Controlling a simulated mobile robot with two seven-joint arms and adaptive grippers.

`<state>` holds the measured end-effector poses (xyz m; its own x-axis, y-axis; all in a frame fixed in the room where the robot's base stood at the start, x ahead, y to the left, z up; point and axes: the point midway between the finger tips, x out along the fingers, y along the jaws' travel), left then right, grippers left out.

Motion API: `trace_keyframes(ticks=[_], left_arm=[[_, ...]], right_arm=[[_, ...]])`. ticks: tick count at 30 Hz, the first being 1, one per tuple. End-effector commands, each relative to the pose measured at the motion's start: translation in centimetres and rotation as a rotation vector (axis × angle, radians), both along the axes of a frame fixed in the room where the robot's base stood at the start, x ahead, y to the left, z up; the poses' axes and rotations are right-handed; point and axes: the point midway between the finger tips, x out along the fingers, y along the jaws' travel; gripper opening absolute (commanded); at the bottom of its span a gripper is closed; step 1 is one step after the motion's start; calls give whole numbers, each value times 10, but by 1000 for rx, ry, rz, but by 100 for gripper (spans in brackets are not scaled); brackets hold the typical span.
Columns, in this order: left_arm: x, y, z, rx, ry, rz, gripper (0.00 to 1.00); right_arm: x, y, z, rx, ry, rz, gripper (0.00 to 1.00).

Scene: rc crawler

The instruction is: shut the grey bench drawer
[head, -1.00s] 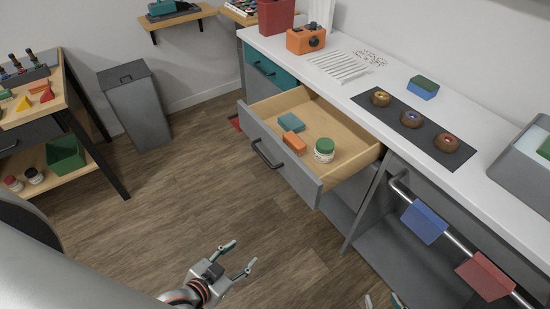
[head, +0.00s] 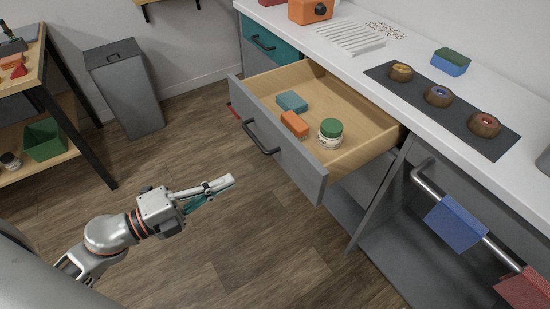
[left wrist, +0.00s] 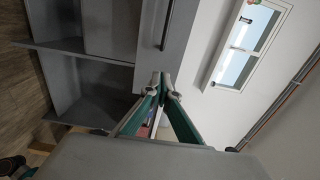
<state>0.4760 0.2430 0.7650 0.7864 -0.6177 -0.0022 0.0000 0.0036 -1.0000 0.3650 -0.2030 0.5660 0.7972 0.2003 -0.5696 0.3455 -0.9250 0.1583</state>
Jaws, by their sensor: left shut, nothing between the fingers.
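The grey bench drawer (head: 290,165) is pulled well out from under the white counter. Its front carries a dark bar handle (head: 260,140). Inside lie a teal block (head: 292,101), an orange block (head: 294,124) and a green-lidded jar (head: 330,133). My left gripper (head: 230,182) is shut and empty, out in front of the drawer and apart from its front panel, pointing right toward it. In the left wrist view the closed fingertips (left wrist: 163,78) show before a grey front with a dark handle (left wrist: 168,25). My right gripper is not in view.
A teal drawer (head: 270,45) beside it is shut. Right of the drawer, a rail (head: 430,185) carries a blue cloth (head: 455,223) and a red cloth (head: 525,288) before an open bay. A grey bin (head: 125,90) stands far left. The wooden floor between is clear.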

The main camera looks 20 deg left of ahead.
Motion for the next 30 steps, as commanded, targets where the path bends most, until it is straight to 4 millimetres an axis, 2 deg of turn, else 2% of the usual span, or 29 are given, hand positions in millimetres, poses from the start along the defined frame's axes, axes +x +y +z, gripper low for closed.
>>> trace_keyframes(ticks=[12,18,24,30], left_arm=[[60,-45,6,-4,-10,2,0],[87,-67,4,-5,-5,4,0],[101,-78,1,-3,-1,4,0],[105,-81,1,-4,-1,4,0]], right_arm=[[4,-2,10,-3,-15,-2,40],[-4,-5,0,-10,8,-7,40],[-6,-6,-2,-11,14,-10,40],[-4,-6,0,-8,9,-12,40]])
